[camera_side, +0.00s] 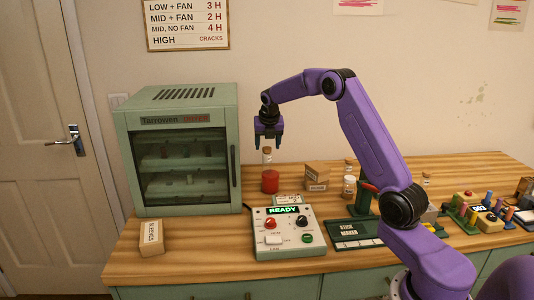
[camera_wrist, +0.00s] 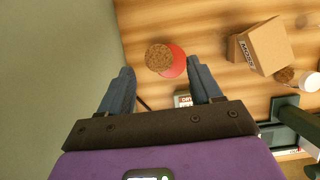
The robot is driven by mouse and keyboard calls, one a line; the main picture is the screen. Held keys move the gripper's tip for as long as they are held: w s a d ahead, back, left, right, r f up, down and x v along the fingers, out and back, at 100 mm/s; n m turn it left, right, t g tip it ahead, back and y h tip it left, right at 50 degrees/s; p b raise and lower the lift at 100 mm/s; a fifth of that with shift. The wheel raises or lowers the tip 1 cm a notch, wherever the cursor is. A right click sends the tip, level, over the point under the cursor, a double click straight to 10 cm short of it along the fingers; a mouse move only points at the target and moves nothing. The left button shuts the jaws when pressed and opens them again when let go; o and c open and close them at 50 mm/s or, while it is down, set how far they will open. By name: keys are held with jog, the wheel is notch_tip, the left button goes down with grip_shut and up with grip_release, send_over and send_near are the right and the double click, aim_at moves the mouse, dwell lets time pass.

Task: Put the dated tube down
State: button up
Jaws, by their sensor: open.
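A corked glass tube (camera_side: 267,156) stands upright at a red round holder (camera_side: 270,182) on the table; I cannot tell how deep it sits, and no date is readable. My gripper (camera_side: 269,143) is open and empty, pointing down just above the cork. In the wrist view the cork (camera_wrist: 159,57) shows from above, just beyond the line between the fingertips of my gripper (camera_wrist: 160,70). The red holder (camera_wrist: 177,62) shows beside and beneath it.
A green drying oven (camera_side: 178,212) with a closed glass door stands to the left. A control box (camera_side: 290,249) reading READY is in front, a stick maker (camera_side: 352,245) to its right. Cardboard boxes (camera_side: 316,172) and jars (camera_side: 349,188) stand right of the tube.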

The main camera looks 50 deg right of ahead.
jog(key=shift+v, duration=2.2)
